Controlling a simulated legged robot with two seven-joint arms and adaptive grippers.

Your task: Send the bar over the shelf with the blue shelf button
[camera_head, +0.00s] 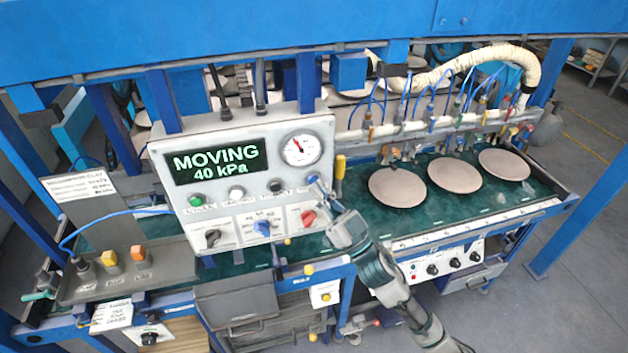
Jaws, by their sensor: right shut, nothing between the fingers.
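The grey control panel (240,175) has a screen (216,162) that reads MOVING 40 kPa. Under it is a row of buttons: green (195,200), white (237,193), black (275,186) and, at the right end, a small bluish one (312,180). My right gripper (320,190) is shut and empty, its tip at that right-end button and partly covering it. I cannot tell if it touches. The pale bar (410,128) with hoses and suction fittings hangs along the back of the green shelf (420,222), near several round clay plates (454,175). My left gripper is out of view.
A dial gauge (302,150) sits at the panel's upper right. Black, blue (263,227) and red (308,218) knobs lie below the buttons. A box with orange buttons (110,262) stands at left. A blue frame beam (250,38) spans the top.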

